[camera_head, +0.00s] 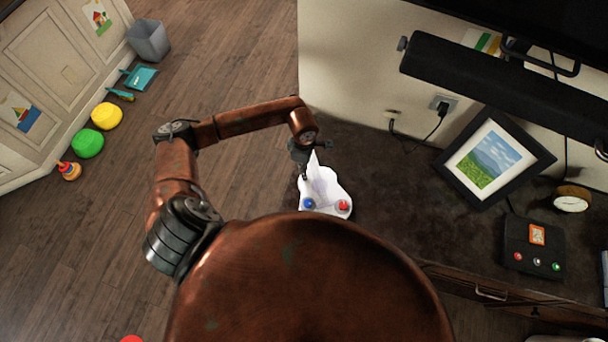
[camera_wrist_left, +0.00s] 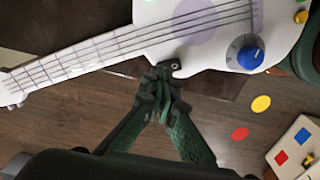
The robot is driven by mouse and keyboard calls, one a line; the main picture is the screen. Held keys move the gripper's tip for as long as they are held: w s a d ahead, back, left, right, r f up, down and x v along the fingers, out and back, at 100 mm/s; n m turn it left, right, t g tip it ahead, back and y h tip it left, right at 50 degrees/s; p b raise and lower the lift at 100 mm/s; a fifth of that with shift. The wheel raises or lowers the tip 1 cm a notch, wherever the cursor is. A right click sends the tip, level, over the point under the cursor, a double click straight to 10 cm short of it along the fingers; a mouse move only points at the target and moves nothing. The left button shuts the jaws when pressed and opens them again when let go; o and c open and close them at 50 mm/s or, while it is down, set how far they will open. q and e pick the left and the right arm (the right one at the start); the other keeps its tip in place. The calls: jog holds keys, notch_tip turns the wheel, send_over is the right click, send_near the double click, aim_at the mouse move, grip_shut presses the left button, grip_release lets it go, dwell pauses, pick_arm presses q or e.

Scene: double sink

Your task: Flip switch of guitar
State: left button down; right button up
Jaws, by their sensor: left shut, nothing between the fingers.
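A white toy guitar (camera_head: 324,188) lies on the dark cabinet top, with a blue knob (camera_head: 308,203) and a red knob (camera_head: 343,205) on its near end. In the left wrist view the guitar (camera_wrist_left: 210,60) crosses the top, neck to the left. My left gripper (camera_head: 303,172) is shut and empty at the guitar's edge. In the wrist view the closed fingertips (camera_wrist_left: 165,78) meet that edge; contact is unclear. My right gripper is not in view.
A framed picture (camera_head: 493,157), a small round clock (camera_head: 572,198) and a black box with buttons (camera_head: 532,246) stand to the right on the cabinet. A dark bar (camera_head: 490,80) hangs above. A plugged cable (camera_head: 440,108) runs along the wall. Toys lie on the floor at left.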

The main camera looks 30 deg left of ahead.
pick_arm(q)
jog(key=shift+r+p, duration=1)
jog(key=shift+r, duration=1.3)
jog(key=shift+d, duration=0.1)
